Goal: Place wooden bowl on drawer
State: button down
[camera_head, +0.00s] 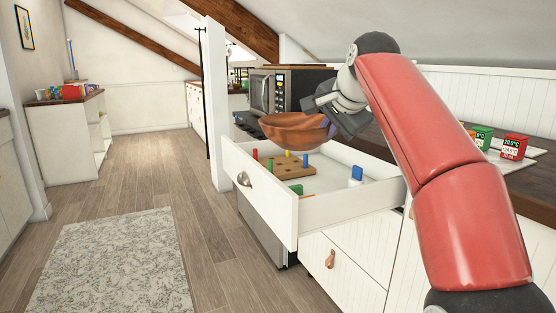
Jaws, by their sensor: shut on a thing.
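A brown wooden bowl (294,130) is held upright above the far end of an open white drawer (272,206). My gripper (328,118) is shut on the right side of the bowl; its fingertips are partly hidden by the bowl and the gripper body. The bowl appears apart from the drawer, but the gap's height is hard to tell. Inside the drawer is a wooden peg board (284,172) with coloured pegs. A blue and white item (356,175) stands at the right inside, and a green block (296,189) lies near the front wall.
A microwave (284,90) stands on the counter behind the bowl. Small red and green boxes (513,146) stand on the counter at the right. A white post (215,100) rises left of the drawer. The floor with a grey rug (108,262) is clear at the left.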

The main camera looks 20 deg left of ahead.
aim_at(280, 163)
jog(key=i+j, duration=1.05)
jog(key=i, duration=0.2)
